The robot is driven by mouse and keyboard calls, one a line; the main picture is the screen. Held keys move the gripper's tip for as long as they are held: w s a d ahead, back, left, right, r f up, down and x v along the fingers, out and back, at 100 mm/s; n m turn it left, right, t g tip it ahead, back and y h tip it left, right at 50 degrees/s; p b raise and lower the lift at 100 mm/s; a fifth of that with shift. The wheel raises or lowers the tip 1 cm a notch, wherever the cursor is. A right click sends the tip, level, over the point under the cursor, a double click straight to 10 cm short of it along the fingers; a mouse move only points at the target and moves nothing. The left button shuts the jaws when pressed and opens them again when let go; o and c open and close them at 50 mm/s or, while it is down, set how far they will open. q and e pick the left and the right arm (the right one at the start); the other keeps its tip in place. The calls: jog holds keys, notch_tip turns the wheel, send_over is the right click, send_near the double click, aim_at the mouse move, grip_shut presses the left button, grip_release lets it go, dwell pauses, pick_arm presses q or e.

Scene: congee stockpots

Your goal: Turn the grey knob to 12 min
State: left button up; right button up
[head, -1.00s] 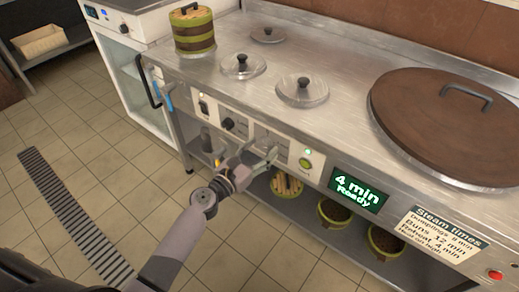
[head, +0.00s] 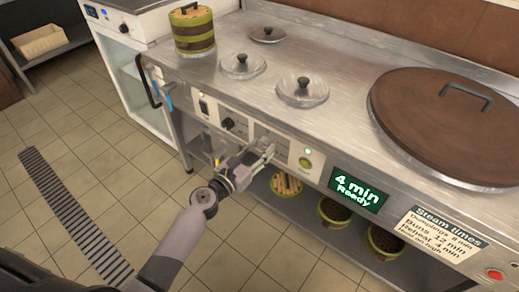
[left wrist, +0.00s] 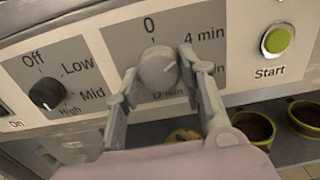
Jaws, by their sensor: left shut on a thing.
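The grey knob (left wrist: 157,68) sits on a dial panel in the left wrist view, marked 0, 4 min and 12 min, with another label partly hidden by a finger. My left gripper (left wrist: 158,72) has one finger on each side of the knob and is shut on it. In the head view my left gripper (head: 266,150) is at the cooker's front panel, and it hides the knob there. The green display (head: 358,189) reads "4 min Ready". The knob's exact pointing direction is hard to read. My right gripper is not in view.
A black Off/Low/Mid/High knob (left wrist: 47,93) is left of the dial. The green Start button (left wrist: 276,40) is to its right. A sign (head: 438,234) lists buns at 12 min. Several pots stand on the shelf below.

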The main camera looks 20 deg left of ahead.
pick_arm(q)
jog(key=shift+m, duration=0.6)
jog(key=shift+m+b, duration=0.55)
jog(key=shift+m, duration=0.55)
jog(key=m+b, duration=0.1)
jog(key=m, duration=0.3)
jog(key=shift+m, duration=0.3)
jog(key=m, duration=0.4)
jog(key=shift+a+r, duration=0.1)
jog(key=m, duration=0.5)
jog(key=m+p, duration=0.1)
jog(key=m, duration=0.3)
jog(key=shift+r, duration=0.15)
jog(key=shift+m+p, duration=0.3)
jog(key=shift+m, duration=0.2)
jog(key=shift+m+p, duration=0.4)
jog(key=shift+m, duration=0.7)
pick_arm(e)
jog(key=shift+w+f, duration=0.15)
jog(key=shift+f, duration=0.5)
